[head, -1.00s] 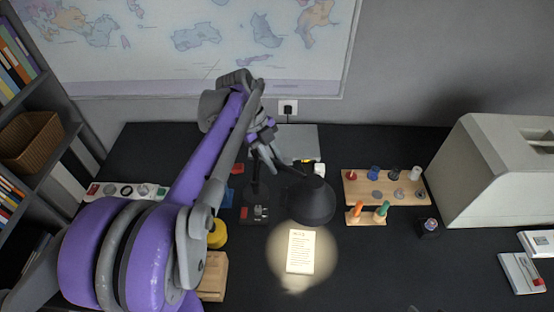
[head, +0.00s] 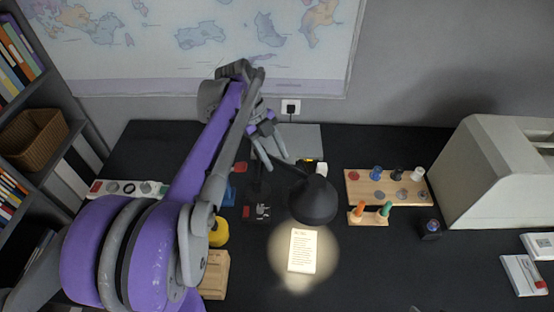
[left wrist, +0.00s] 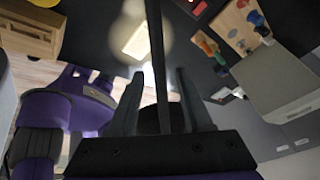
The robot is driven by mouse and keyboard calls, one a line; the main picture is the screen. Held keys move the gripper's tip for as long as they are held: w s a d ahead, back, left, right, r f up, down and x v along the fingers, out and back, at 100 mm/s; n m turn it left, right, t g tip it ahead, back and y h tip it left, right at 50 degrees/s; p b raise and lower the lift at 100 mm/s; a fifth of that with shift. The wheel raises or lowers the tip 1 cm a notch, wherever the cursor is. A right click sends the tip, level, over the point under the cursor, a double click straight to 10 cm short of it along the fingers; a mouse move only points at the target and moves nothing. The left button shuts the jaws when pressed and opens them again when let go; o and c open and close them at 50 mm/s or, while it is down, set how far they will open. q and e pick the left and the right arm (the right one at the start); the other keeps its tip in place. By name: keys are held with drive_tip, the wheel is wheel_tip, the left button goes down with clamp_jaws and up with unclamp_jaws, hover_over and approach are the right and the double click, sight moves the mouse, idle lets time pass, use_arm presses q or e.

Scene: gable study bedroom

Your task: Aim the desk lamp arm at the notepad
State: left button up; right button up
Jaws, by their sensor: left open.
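The desk lamp has a dark shade (head: 313,200) that stands over the desk. A bright round pool of its light falls on the notepad (head: 303,250). The lit notepad also shows in the left wrist view (left wrist: 137,42). My left gripper (head: 278,160) is open beside the lamp's thin arm, behind and left of the shade. In the left wrist view, a dark bar that looks like the lamp arm (left wrist: 156,50) runs between the two spread fingers (left wrist: 160,82), with gaps on both sides. My right gripper is not in view.
A wooden peg rack (head: 360,190) and a small stand with colored pegs (head: 368,219) are right of the lamp. A large pale machine (head: 490,170) fills the right side. A yellow round object (head: 218,232) and wooden block (head: 214,275) sit near my left arm.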

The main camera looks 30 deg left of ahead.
use_arm(q)
drive_tip(key=v, duration=0.9)
drive_tip(key=shift+d+f, duration=0.1)
